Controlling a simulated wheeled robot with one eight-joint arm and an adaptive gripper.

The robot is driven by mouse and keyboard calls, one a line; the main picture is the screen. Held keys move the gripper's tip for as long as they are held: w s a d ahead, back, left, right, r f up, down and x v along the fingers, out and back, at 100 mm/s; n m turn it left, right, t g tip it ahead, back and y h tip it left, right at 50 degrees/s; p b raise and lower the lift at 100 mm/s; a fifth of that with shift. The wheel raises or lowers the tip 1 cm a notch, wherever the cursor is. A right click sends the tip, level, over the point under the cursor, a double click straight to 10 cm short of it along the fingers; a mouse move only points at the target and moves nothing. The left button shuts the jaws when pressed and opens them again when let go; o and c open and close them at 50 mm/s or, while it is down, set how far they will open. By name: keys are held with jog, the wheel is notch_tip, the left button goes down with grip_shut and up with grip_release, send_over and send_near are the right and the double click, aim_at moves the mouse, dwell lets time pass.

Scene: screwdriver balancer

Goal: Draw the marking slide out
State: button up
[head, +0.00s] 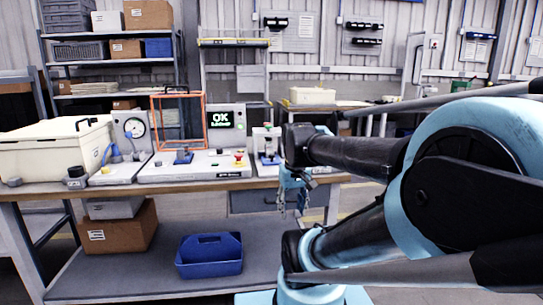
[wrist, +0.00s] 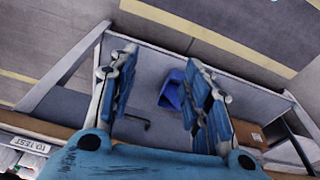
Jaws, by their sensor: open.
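My gripper (head: 291,205) hangs in front of the workbench (head: 215,184) at its right part, fingers pointing down. In the wrist view my gripper (wrist: 160,62) is open, with nothing between its two blue-padded fingers. A small grey station with a green and red top (head: 266,142) stands on the bench just behind and left of the gripper. It may hold the marking slide, but I cannot make out the slide itself.
A test fixture with an orange frame (head: 205,122) and an OK screen (head: 221,119) stands left of that station. Further left are a dial gauge unit (head: 136,128) and a cream case (head: 40,155). A blue tote (head: 209,256) sits on the lower shelf.

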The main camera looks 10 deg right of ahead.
jog(key=w+r+n, duration=0.2)
jog(key=w+r, duration=0.7)
notch_tip(320, 180, up, 13)
jog(key=n+g, duration=0.2)
jog(key=n, duration=0.4)
send_over(272, 155)
jog(key=f, duration=1.7)
jog(key=shift+w, duration=0.3)
jog(key=shift+s, duration=0.1)
grip_shut()
